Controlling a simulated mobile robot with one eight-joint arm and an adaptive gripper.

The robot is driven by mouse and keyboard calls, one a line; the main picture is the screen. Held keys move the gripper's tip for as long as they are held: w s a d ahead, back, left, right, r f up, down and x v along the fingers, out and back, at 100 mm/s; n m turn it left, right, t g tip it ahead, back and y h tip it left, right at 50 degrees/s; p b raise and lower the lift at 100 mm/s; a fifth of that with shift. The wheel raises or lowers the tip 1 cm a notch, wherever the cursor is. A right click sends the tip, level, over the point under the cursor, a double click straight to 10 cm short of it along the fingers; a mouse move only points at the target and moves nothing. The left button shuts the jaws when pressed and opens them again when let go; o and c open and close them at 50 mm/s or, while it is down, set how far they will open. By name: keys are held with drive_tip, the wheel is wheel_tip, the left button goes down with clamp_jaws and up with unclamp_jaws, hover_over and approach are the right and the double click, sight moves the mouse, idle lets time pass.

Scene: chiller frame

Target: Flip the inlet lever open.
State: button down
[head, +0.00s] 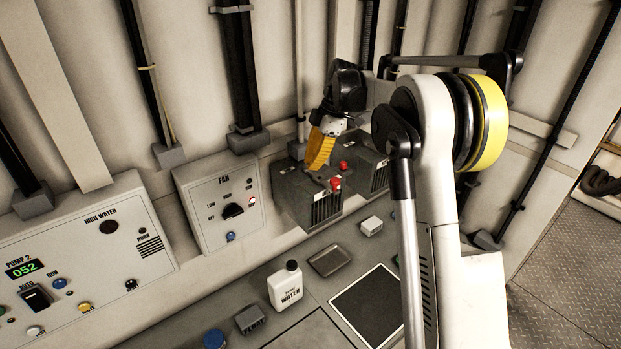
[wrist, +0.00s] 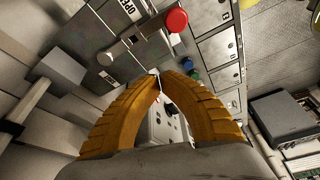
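In the wrist view, a silver lever (wrist: 136,40) with a round red knob (wrist: 176,20) sits beside a label (wrist: 130,10) reading OPEN. I cannot read the word inlet, so I cannot tell for sure that this is the inlet lever. My gripper (wrist: 160,76) has curved yellow fingers whose tips meet or nearly meet, with nothing seen between them. The tips are apart from the red knob in the picture. In the head view, my gripper (head: 316,168) is over dark grey boxes (head: 298,198), left of two red knobs (head: 336,184); its tips are not clear there.
A fan panel (head: 222,208) and a pump panel (head: 85,265) stand to the left. A white water bottle (head: 286,287), a dark tray (head: 330,260), a small white block (head: 371,226) and a blue cap (head: 214,339) are on the grey bench. Vertical pipes line the wall behind.

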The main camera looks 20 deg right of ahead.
drive_tip(key=v, duration=0.2)
drive_tip(key=shift+r, duration=0.35)
drive_tip(key=shift+a, duration=0.1)
drive_tip(key=s+a+m+t+h+b, duration=0.1)
drive_tip(key=s+a+m+b, duration=0.15)
drive_tip(key=s, duration=0.25)
drive_tip(key=s+a+f+m+t+b, duration=0.1)
drive_tip(key=s+m+b, duration=0.2)
drive_tip(key=s, duration=0.3)
drive_tip(key=s+a+m+t+h+b, duration=0.1)
drive_tip(key=s+a+m+b, duration=0.15)
drive_tip(key=s, duration=0.25)
drive_tip(key=s+a+f+m+t+h+b, duration=0.1)
drive_tip(key=s+f+m+t+b, duration=0.3)
drive_tip(key=s+f+m+b, duration=0.4)
drive_tip(key=s+f+m, duration=0.1)
drive_tip(key=s+f, duration=0.6)
drive_tip(key=s, duration=0.3)
drive_tip(key=shift+a+m+h, duration=0.25)
drive_tip(key=shift+m+h, duration=0.05)
drive_tip(key=shift+h, duration=0.1)
